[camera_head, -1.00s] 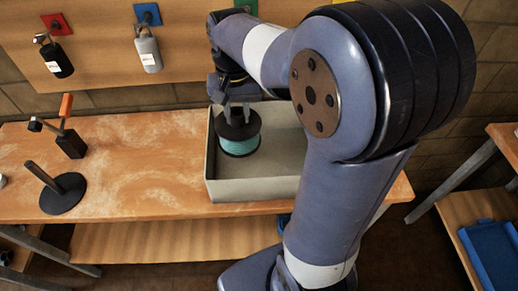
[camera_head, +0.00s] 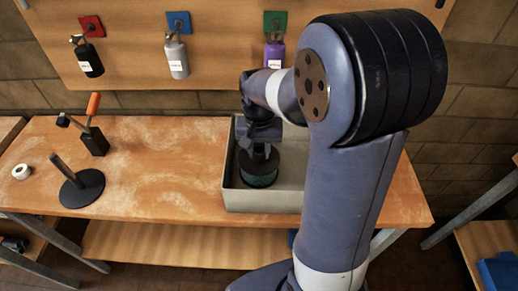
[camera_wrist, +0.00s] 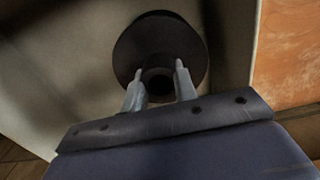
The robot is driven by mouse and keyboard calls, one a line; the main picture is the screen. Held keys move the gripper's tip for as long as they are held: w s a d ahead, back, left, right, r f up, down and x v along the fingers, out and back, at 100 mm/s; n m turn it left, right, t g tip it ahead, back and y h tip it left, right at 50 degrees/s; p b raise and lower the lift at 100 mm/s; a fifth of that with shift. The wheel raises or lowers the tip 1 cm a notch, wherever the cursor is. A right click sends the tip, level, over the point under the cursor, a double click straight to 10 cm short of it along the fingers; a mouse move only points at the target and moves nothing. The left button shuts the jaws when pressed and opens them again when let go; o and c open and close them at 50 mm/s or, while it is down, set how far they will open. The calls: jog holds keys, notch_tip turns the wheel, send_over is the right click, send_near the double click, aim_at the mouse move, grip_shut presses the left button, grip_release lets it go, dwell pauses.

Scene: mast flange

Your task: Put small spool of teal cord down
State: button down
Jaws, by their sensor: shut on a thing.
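The small spool of teal cord (camera_head: 259,172) has black flanges and sits low inside the grey open box (camera_head: 262,201) on the bench. In the wrist view the spool's dark flange (camera_wrist: 136,45) fills the upper middle, with the box floor around it. My gripper (camera_wrist: 160,77) is shut on the spool's dark central hub from above. In the head view my gripper (camera_head: 258,150) is dark and small above the spool. Whether the spool's underside touches the box floor cannot be told.
A wooden bench (camera_head: 165,160) carries a black post on a round base (camera_head: 82,189), a white roll (camera_head: 21,172) and a black tool with an orange handle (camera_head: 95,138). Bottles (camera_head: 177,58) hang on the board behind.

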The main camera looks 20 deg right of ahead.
jog(key=c, duration=1.1)
grip_release()
jog(key=shift+f, duration=0.1)
notch_tip(320, 180, up, 12)
jog(key=shift+r, duration=0.15)
